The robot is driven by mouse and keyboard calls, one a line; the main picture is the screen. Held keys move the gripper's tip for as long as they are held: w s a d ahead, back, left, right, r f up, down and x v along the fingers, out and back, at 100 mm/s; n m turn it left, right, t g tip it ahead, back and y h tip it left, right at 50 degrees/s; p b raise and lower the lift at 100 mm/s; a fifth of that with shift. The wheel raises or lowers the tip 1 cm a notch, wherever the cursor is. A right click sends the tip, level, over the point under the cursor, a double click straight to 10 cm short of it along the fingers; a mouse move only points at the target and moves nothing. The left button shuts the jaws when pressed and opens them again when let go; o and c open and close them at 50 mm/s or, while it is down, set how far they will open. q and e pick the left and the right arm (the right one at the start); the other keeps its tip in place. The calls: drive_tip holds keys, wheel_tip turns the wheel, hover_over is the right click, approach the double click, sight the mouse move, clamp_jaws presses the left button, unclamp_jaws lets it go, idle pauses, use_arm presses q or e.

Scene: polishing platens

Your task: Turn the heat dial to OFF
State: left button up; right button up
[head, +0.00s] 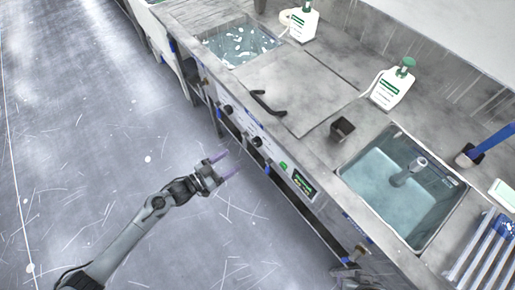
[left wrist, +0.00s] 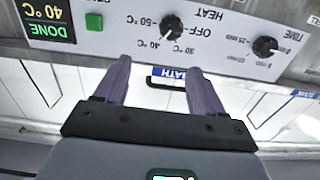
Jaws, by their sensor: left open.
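The heat dial (left wrist: 171,27) is a black round knob on the pale front panel, marked HEAT, OFF, 30, 40 and 50 °C; the lettering is upside down in the left wrist view. Which mark it points at is too small to tell. It also shows in the head view (head: 257,141). My left gripper (head: 228,166) is open and empty, in front of the panel and apart from the dial. In the left wrist view its two purple fingers (left wrist: 158,76) stand apart, with the dial above them. A grey part at the head view's bottom edge may be my right gripper; its jaws are unclear.
The time dial (left wrist: 265,47) is beside the heat dial. On the other side are a green button (left wrist: 94,22) and a display (left wrist: 48,20) reading 40 °C and DONE. A black handle (head: 268,103) is at the bench edge above. Open floor lies left of the bench.

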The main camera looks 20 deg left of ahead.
sight(254, 144)
use_arm(q)
drive_tip(key=shift+m, duration=0.3)
drive_tip(key=b+x, duration=0.2)
drive_tip(key=x, duration=0.2)
drive_tip(key=a+f+b+x, duration=0.1)
drive_tip(key=b+x, duration=0.1)
drive_tip(key=x, duration=0.2)
drive_tip(key=f+b+x, duration=0.1)
drive_tip(key=b+x, duration=0.1)
drive_tip(key=x, duration=0.2)
drive_tip(key=shift+w+a+f+b, duration=0.1)
drive_tip(key=shift+w+b, duration=0.25)
drive_tip(key=shift+w, duration=0.15)
use_arm(e)
wheel_tip(254, 144, down, 9)
drive_tip(key=shift+s+r, duration=0.15)
drive_tip(key=shift+s, duration=0.1)
